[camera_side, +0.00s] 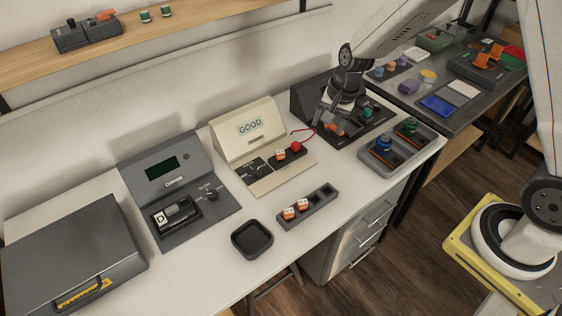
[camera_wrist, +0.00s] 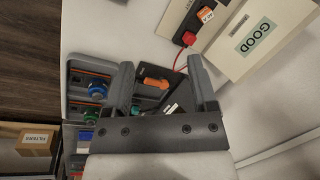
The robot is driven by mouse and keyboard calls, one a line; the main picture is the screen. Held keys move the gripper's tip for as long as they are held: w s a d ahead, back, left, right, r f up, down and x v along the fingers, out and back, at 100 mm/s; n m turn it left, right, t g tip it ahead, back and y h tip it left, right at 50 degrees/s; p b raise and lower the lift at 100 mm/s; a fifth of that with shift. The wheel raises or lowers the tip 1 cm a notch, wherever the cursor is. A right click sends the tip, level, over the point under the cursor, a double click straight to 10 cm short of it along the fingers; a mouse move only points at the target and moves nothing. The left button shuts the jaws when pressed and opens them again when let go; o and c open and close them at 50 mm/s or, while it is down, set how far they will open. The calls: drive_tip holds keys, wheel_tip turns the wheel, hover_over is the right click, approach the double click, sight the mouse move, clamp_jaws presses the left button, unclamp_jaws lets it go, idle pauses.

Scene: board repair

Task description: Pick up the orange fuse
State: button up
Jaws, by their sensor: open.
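Small orange blocks with white labels, which look like fuses, show in the side view. One (camera_side: 281,154) sits on the cream tester marked GOOD (camera_side: 262,181), and two (camera_side: 289,213) sit in a narrow grey rack (camera_side: 322,196). The tester's orange block (camera_wrist: 206,14) also shows at the top of the wrist view. My gripper (camera_wrist: 161,62) is open over a dark board station (camera_side: 302,97) at the back right. An orange part (camera_wrist: 155,83) shows between its fingers, apparently below them. I cannot tell whether that part is a fuse. The fingers partly hide the station.
A grey tray (camera_side: 421,147) with blue and green parts lies right of the station. A red lead and red button (camera_side: 296,146) are on the tester. A black bin (camera_side: 252,239), dark meter (camera_side: 163,175) and grey case (camera_side: 70,250) stand left. White table is clear between them.

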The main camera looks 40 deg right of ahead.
sight(281, 152)
drive_tip(key=shift+w+a+f+m+y, duration=0.3)
drive_tip(key=shift+w+f+m+y, duration=0.15)
drive_tip(key=shift+w+f+m, duration=1.65)
drive_tip(key=shift+w+a+f+m+y, duration=0.4)
drive_tip(key=shift+w+f+m, duration=1.35)
drive_tip(key=shift+w+f, duration=0.55)
drive_tip(key=shift+w+a+f+m+y, duration=0.25)
drive_tip(key=shift+w+f+m+y, duration=0.2)
drive_tip(key=shift+w+f+m, duration=1.75)
drive_tip(key=shift+s+f+n, duration=0.2)
drive_tip(key=shift+f+n, duration=0.05)
drive_tip(key=shift+f, duration=0.05)
drive_tip(key=shift+x, duration=2.55)
drive_tip(key=shift+a+r, duration=0.1)
drive_tip(key=shift+c, duration=0.2)
clamp_jaws()
